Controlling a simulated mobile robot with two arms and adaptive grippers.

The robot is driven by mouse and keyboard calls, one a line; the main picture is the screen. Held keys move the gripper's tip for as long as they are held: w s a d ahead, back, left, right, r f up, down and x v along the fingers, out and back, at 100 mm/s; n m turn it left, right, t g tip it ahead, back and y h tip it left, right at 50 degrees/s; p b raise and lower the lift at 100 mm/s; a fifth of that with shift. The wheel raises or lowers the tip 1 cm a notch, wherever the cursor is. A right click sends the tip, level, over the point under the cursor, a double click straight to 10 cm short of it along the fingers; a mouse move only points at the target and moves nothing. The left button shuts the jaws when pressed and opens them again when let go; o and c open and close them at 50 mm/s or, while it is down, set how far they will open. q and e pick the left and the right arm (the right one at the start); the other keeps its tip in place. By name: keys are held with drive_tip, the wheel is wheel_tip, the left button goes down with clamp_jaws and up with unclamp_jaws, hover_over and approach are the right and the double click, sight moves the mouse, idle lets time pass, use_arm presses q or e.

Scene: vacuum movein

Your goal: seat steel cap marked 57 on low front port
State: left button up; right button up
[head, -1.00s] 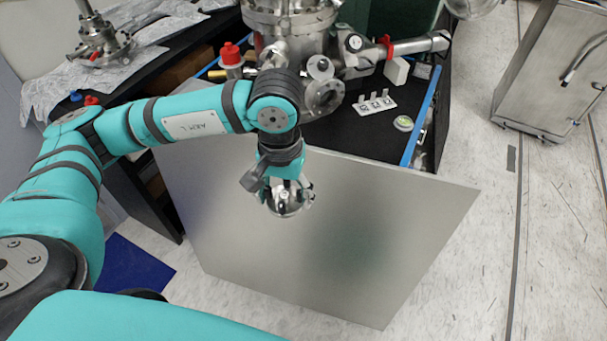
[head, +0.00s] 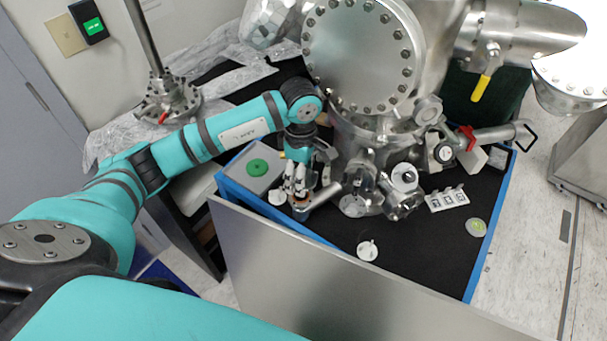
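My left gripper (head: 297,186) points down at the left front of the steel chamber (head: 372,132), just above the end of a short steel tube. A round metal piece with a coppery edge (head: 301,208) sits right below the fingertips; I cannot tell whether they grip it or whether it is part of the tube (head: 326,195). A low flanged port (head: 399,206) faces forward at the chamber's foot. A small pale disc (head: 367,250) lies on the black bench top in front, and another (head: 278,197) lies left of the gripper. No number 57 is readable. My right gripper is out of view.
A grey metal panel (head: 300,268) stands along the bench front. A grey tray with a green ring (head: 258,167) is left of the gripper. A white labelled block (head: 446,199) and a round dish (head: 476,227) are at right. The black bench between is mostly clear.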

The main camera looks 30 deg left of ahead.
use_arm(q)
drive_tip(key=shift+w+a+r+n, duration=0.1)
drive_tip(key=shift+a+r+n, duration=0.2)
drive_tip(key=shift+n, duration=0.1)
drive_tip(key=shift+w+a+f+n, duration=0.2)
drive_tip(key=shift+f+n, duration=0.1)
drive_tip(key=shift+f, duration=0.15)
drive_tip(key=shift+d+f, duration=0.1)
drive_tip(key=shift+f, duration=0.2)
drive_tip(key=shift+f+b, duration=1.05)
drive_tip(key=shift+f, duration=0.45)
drive_tip(key=shift+f+b, duration=0.9)
drive_tip(key=shift+f, duration=0.1)
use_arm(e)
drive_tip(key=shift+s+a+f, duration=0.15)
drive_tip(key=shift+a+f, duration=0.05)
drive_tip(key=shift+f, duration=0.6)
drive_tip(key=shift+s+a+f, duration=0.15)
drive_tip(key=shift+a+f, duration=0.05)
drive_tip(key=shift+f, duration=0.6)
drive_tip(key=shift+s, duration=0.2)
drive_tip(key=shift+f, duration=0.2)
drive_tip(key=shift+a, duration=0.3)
